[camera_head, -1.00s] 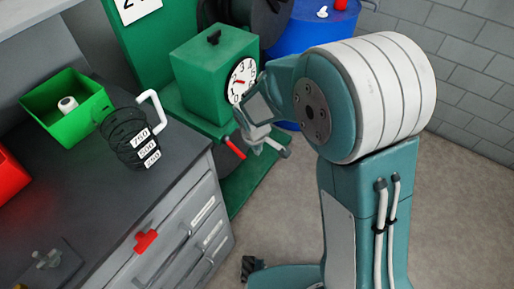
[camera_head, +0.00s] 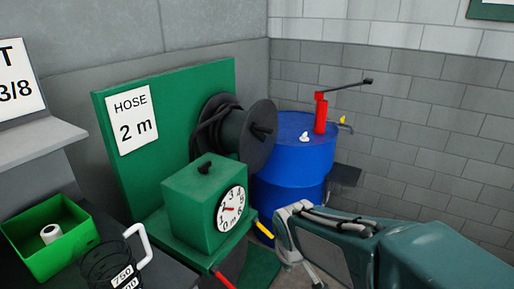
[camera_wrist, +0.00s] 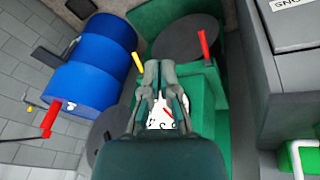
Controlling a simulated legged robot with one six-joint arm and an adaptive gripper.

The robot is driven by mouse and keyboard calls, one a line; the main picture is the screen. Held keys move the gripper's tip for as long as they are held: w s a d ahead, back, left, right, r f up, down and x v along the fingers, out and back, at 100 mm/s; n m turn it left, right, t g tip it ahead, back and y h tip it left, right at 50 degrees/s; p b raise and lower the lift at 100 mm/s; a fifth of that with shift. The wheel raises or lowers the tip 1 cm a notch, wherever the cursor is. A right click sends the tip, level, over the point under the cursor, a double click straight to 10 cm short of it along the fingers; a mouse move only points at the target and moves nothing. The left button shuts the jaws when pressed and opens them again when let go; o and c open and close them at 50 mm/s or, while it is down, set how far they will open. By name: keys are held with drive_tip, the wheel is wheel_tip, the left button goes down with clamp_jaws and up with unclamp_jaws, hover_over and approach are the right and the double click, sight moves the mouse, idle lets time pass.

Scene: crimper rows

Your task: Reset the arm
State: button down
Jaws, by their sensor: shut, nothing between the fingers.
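My gripper (camera_wrist: 159,68) is shut and empty in the wrist view, its two fingers together in front of the green machine with the white dial (camera_wrist: 166,110). In the head view my arm (camera_head: 345,245) reaches in from the lower right, and its front end is beside the green dial box (camera_head: 190,208). The fingertips cannot be made out clearly there.
A blue drum (camera_head: 290,175) with a red hand pump (camera_head: 321,113) stands behind the arm. A hose reel (camera_head: 240,135) is on the green backboard. A green bin (camera_head: 35,258) and a clear jug (camera_head: 112,265) are on the bench at lower left. Red and yellow handles (camera_head: 264,230) jut out beside the dial box.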

drive_tip(key=s+d+r+m+t, duration=0.1)
drive_tip(key=s+d+r+m, duration=0.2)
drive_tip(key=s, duration=0.4)
drive_tip(key=s+d+r+m+t, duration=0.1)
drive_tip(key=s+d+r+m, duration=0.2)
drive_tip(key=s+d+r, duration=0.2)
drive_tip(key=shift+s+r+m, duration=0.3)
drive_tip(key=shift+s, duration=0.95)
